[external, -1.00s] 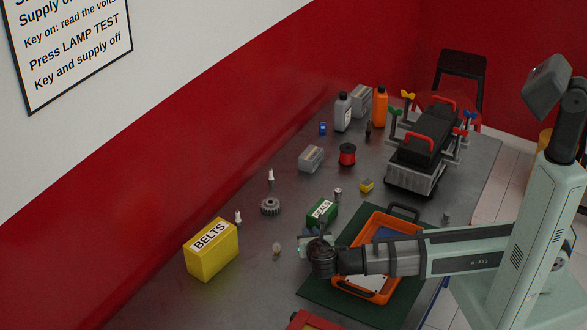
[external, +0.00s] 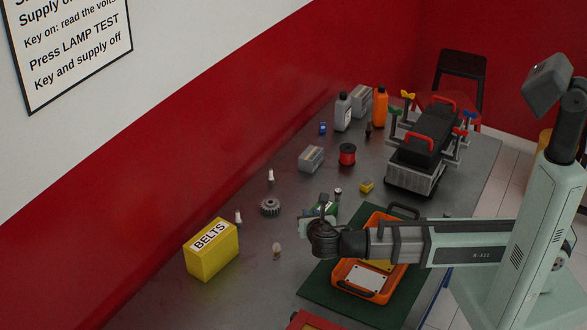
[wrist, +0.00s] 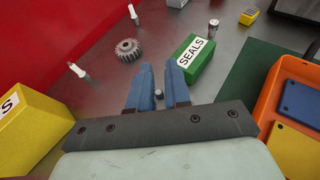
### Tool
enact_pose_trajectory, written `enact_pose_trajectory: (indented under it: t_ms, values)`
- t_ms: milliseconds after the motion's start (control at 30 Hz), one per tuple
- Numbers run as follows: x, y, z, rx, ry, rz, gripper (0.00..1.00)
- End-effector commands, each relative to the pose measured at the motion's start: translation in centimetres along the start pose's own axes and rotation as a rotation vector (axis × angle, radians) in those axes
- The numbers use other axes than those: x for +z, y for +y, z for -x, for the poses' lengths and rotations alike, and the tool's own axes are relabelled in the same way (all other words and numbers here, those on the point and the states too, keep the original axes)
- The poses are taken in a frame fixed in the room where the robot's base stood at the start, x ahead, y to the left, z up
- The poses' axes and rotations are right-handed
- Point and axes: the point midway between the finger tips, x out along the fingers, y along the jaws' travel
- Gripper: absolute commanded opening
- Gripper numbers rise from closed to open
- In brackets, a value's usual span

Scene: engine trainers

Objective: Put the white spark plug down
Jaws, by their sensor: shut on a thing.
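My gripper (wrist: 158,88) has two blue fingers, seen from above in the wrist view. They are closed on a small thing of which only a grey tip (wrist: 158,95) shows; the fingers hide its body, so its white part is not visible. In the external view my gripper is over the table, left of the orange tray, and its fingertips are hidden by the wrist. Two other white plug-shaped things stand on the table: one (wrist: 77,70) near the yellow box and one (wrist: 133,15) beyond the gear.
The green SEALS box (wrist: 198,57) is close to the right of my fingers. A gear (wrist: 129,49) lies ahead and left. The orange tray (external: 341,269) is right. Bare table lies between gear and fingers.

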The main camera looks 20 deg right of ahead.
Motion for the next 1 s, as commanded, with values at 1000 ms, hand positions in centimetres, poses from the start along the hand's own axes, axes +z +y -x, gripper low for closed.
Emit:
enact_pose_trajectory:
  t_ms: [1000]
  values:
    - [11.6, 24.7, 5.4, 0.059, 0.0, 0.023, 0.0]
